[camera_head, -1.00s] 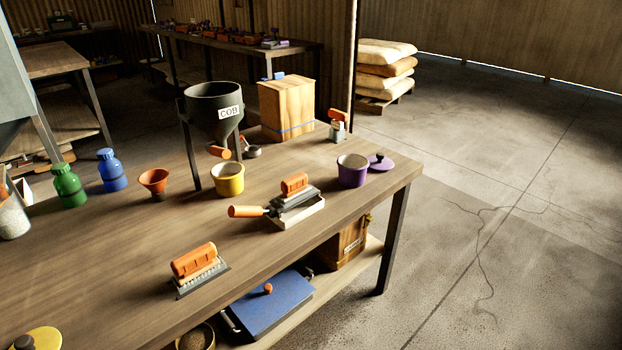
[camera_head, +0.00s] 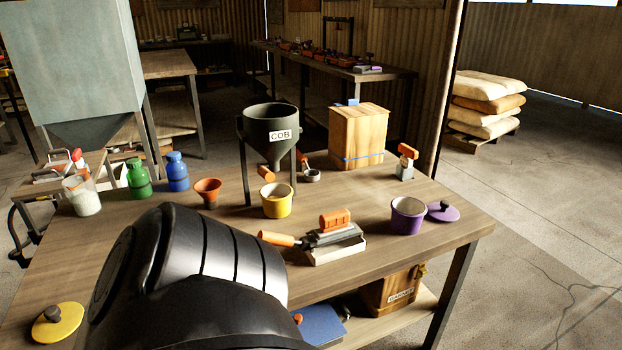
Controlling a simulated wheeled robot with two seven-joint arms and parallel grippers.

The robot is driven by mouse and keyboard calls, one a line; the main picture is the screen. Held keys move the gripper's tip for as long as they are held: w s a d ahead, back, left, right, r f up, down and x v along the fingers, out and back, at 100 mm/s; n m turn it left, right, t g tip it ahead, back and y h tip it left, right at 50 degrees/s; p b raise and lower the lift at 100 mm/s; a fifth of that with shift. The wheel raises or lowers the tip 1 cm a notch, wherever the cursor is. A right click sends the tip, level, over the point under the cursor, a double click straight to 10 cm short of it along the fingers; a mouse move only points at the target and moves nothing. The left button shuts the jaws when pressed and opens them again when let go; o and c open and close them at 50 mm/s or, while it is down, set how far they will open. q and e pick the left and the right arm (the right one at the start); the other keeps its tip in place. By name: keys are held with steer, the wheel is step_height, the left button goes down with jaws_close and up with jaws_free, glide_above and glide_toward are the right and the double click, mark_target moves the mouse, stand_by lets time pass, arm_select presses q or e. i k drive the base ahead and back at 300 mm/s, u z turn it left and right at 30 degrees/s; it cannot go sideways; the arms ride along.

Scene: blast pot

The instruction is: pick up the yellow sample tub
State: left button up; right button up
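The yellow sample tub (camera_head: 276,201) stands upright and open on the workbench, in front of the dark hopper labelled COB (camera_head: 271,126). Its top shows a pale brownish inside or fill; I cannot tell which. A yellow lid (camera_head: 58,321) with a dark knob lies apart at the bench's near left. One of my black arm links fills the lower middle of the view, nearer to me than the tub and not covering it. I cannot tell which arm it is. Neither gripper's fingers are in view.
Close to the tub are an orange funnel (camera_head: 208,192) at left and an orange-handled tool on a pale tray (camera_head: 335,247) at right. A purple tub (camera_head: 407,215) and its lid (camera_head: 443,212) sit farther right. Green (camera_head: 138,180) and blue (camera_head: 177,172) bottles stand left.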

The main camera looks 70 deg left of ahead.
mark_target(276, 197)
steer(key=i, duration=1.55)
steer(key=u, duration=2.6)
